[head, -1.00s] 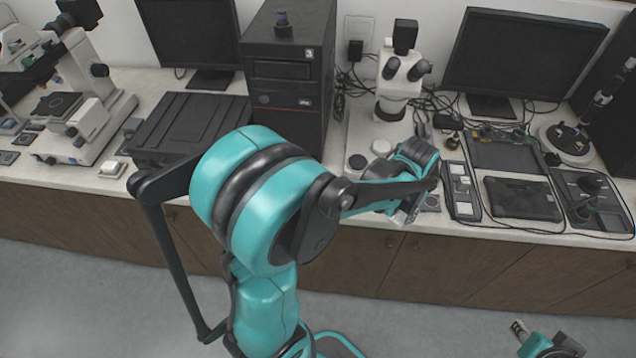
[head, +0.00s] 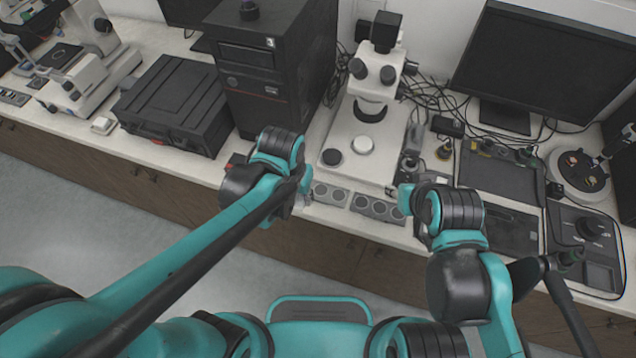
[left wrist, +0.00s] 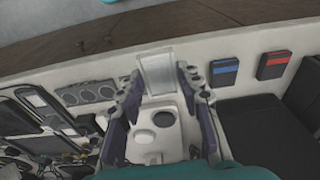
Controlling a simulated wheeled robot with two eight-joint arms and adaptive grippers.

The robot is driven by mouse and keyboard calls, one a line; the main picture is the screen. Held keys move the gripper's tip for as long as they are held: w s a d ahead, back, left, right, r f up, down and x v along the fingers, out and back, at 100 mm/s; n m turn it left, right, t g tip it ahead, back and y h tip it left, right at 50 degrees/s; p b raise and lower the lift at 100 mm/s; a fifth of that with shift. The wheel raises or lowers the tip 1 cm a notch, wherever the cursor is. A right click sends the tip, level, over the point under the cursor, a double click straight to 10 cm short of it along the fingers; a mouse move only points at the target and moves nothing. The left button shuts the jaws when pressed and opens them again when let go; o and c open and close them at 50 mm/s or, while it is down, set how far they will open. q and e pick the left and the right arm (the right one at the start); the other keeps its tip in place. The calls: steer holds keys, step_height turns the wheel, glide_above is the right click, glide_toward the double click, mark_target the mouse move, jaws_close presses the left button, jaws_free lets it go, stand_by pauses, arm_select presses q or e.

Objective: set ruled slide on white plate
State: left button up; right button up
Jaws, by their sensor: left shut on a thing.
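My left gripper (head: 303,188) is at the counter's front edge, just front-left of the microscope base. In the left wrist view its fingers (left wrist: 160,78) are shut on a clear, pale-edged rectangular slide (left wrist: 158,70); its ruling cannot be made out. The round white plate (head: 362,145) lies on the white microscope base, beyond and to the right of the gripper; it also shows in the left wrist view (left wrist: 143,137). The slide is apart from it. My right gripper (head: 405,197) is over the counter's front edge, right of the base; its jaw opening is unclear.
A round black plate (head: 332,158) lies beside the white one. The microscope (head: 378,75) rises behind them. Grey holders with round wells (head: 378,207) line the front edge. A black case (head: 175,105) and computer tower (head: 275,70) stand left. Blue (left wrist: 225,71) and red (left wrist: 272,65) boxes lie nearby.

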arm_select(q)
steer(key=shift+s+d+r, duration=0.15)
steer(key=shift+s+d, duration=0.3)
steer(key=b, duration=0.4)
glide_above(321, 189)
steer(key=f, duration=0.7)
steer(key=shift+s, duration=0.3)
steer(key=shift+f+b, duration=0.95)
steer(key=shift+f, duration=1)
steer(key=shift+f, duration=0.1)
steer(key=o, duration=1.1)
